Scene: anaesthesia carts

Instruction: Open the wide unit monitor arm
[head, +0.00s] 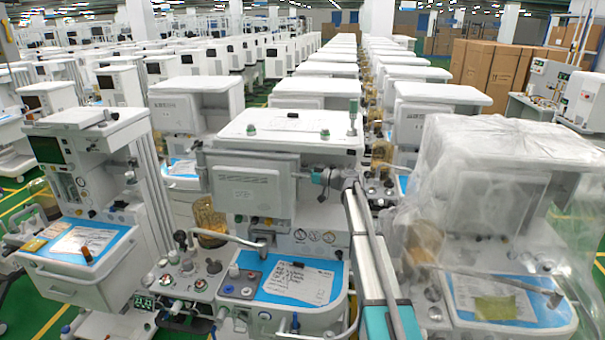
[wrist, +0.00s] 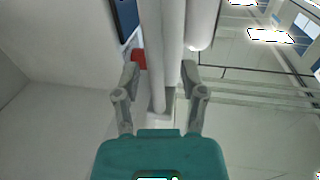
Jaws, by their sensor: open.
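The wide unit (head: 290,130) is the white cart in the middle of the head view. A flat pale monitor panel (head: 245,188) hangs at its upper front, facing forward. My gripper (head: 301,174) is at the panel's right edge, its teal body to the right and fingers pointing left. In the wrist view my gripper (wrist: 159,78) is open, with a finger on each side of a pale upright bar (wrist: 160,40). I cannot tell whether the fingers touch the bar. A small red part (wrist: 138,59) shows beside the left finger. The arm's mount behind the panel is hidden.
A plastic-covered cart (head: 490,170) stands close on the right, beside my arm. Another cart with a blue-topped drawer (head: 75,285) stands on the left. A curved handle (head: 225,240) and a blue work surface (head: 300,282) lie below the panel. Rows of carts fill the back.

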